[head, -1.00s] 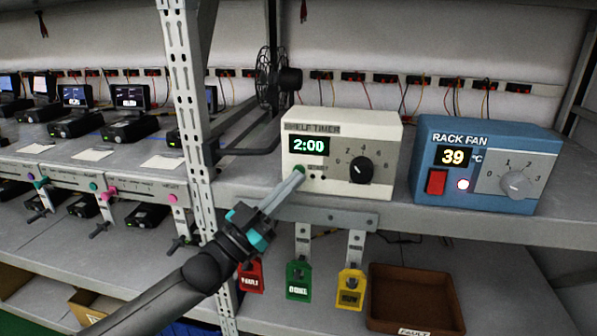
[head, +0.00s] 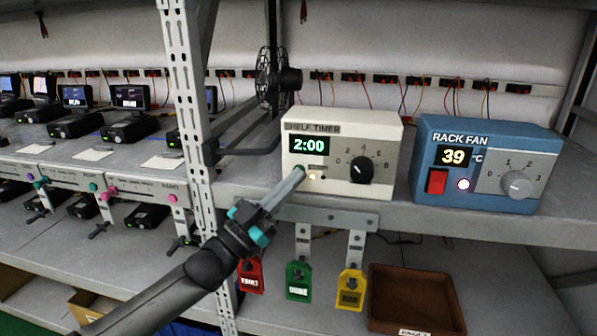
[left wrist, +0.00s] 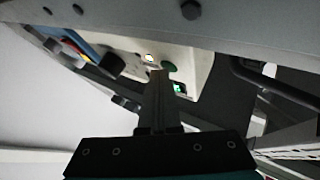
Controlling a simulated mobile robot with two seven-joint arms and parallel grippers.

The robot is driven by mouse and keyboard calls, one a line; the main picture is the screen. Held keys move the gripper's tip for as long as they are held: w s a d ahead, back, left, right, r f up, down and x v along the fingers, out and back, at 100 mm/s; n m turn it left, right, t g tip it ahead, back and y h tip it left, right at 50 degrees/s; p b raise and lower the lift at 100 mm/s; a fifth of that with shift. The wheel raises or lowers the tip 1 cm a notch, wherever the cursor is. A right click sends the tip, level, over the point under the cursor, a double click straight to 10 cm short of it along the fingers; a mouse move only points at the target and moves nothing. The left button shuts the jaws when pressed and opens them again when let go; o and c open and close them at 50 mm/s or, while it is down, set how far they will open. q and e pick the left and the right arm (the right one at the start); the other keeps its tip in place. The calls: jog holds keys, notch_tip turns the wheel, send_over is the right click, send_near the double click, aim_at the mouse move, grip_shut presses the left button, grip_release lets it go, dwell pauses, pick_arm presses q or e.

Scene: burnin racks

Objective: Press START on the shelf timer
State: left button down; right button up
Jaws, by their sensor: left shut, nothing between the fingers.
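The shelf timer (head: 378,134) is a cream box on the shelf, with a green display reading 2:00 and a black dial (head: 361,169). A small lamp (head: 312,176) on its front glows warm white. A green button (head: 299,168) sits below the display, mostly hidden behind my fingertips. My left gripper (head: 298,177) is shut and empty, its tips at the green button; whether they touch cannot be told for sure. The left wrist view shows the closed fingers (left wrist: 158,85) pointing at the timer, close to the round green button (left wrist: 169,66). My right gripper is not in view.
A blue rack fan box (head: 490,140) stands to the right of the timer. A metal rack post (head: 180,90) rises left of it. Red, green (head: 298,281) and yellow tags hang below the shelf edge, beside a brown tray (head: 415,300).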

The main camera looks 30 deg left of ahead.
pick_arm(q)
jog(key=shift+s, duration=0.1)
jog(key=shift+s+d+p, duration=0.2)
jog(key=shift+s+p, duration=0.5)
jog(key=s+p, duration=0.1)
jog(key=s, duration=0.1)
jog(key=s+d+p, duration=0.1)
jog(key=s+p, duration=0.1)
jog(key=s, duration=0.1)
jog(key=shift+d, duration=0.2)
jog(key=shift+w, duration=0.1)
dwell(0.6)
